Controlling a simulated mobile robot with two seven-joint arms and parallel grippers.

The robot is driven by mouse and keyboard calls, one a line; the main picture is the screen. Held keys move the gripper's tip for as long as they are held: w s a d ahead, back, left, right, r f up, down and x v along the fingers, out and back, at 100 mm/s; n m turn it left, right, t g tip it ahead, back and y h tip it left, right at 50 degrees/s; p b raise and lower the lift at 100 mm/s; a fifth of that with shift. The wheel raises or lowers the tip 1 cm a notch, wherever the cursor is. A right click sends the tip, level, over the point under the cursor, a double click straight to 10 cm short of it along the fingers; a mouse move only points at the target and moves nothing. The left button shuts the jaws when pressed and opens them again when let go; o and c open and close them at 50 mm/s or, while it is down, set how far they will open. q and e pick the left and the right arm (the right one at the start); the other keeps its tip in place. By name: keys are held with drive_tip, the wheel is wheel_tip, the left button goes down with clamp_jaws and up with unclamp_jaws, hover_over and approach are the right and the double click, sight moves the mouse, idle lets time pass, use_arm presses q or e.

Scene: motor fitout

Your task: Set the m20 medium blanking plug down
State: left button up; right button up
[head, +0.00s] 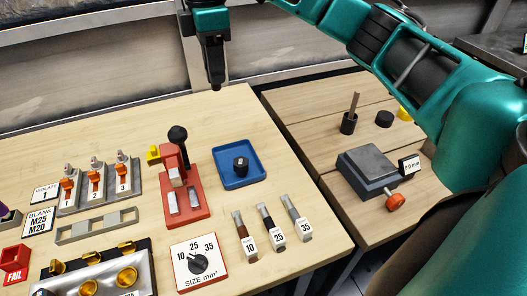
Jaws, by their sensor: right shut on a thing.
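My right gripper (215,82) hangs above the back of the wooden table, pointing down, its dark fingers close together. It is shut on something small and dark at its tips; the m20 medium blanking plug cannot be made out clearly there. A blue tray (224,182) lies on the table below and right of the gripper. A short black cylinder with a pale mark (240,165) stands in the tray. A white "BLANK M25 M20" label (38,222) is at the left. My left gripper is not in view.
A red press-like tool (190,201) with a black knob stands left of the tray. Numbered lugs (270,226), a size dial (199,262) and a row of switches (95,186) surround it. A second table (300,118) holds a grey scale-like block (368,168). The table's back is clear.

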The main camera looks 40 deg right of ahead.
drive_tip(key=d, duration=0.2)
drive_tip(key=b, duration=0.2)
hover_over(234, 157)
wheel_tip(234, 157, down, 20)
drive_tip(key=shift+r, duration=0.2)
drive_tip(key=shift+f, duration=0.3)
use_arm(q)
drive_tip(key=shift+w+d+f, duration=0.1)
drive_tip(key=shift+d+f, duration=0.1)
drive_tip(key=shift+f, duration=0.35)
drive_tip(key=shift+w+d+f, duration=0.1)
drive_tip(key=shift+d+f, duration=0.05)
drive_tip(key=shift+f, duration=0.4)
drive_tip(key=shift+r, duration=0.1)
use_arm(e)
drive_tip(key=o, duration=1)
use_arm(q)
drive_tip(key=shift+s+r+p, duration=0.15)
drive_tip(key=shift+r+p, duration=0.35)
drive_tip(key=shift+p, duration=0.05)
use_arm(e)
wheel_tip(234, 157, up, 12)
